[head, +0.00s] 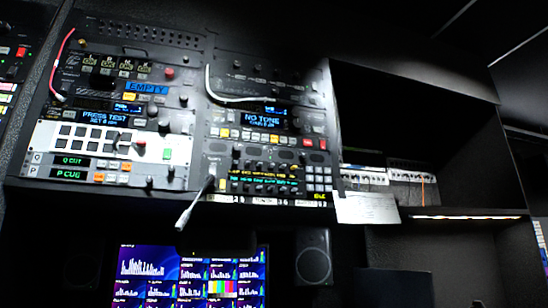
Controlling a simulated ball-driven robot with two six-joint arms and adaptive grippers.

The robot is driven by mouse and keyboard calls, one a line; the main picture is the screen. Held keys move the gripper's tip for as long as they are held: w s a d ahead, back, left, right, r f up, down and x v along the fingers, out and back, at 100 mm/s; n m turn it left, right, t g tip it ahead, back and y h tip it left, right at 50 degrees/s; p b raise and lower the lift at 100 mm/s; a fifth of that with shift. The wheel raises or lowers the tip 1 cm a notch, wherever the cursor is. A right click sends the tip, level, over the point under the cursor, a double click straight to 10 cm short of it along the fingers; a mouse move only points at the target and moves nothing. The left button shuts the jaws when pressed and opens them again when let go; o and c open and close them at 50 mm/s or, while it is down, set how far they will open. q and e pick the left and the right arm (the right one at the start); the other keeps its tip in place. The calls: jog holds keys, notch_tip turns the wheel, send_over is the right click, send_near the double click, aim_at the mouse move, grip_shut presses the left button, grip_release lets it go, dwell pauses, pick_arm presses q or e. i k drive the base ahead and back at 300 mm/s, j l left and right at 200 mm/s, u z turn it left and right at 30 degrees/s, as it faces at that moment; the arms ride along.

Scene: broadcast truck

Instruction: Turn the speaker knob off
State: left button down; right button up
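A dark speaker (312,257) stands below the rack, right of a lit monitor (190,280). A second dark speaker (82,268) is faint at the left of the monitor. Above, the equipment rack carries several small dark knobs. One row of knobs (258,165) is on the right panel under the "NO TONE" display (263,120). More knobs (150,182) are at the lower edge of the left panel. I cannot tell which knob is the speaker knob or how any is set; labels are too small to read. Neither of my grippers is in view.
A grey stick-like part (193,205) hangs down from the rack's lower edge. A white cable (225,98) and a red-and-white cable (58,65) loop over the panels. A paper sheet (366,208) hangs by a dark shelf (465,215) at the right.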

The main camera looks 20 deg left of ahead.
aim_at(237, 147)
jog(key=u, duration=0.65)
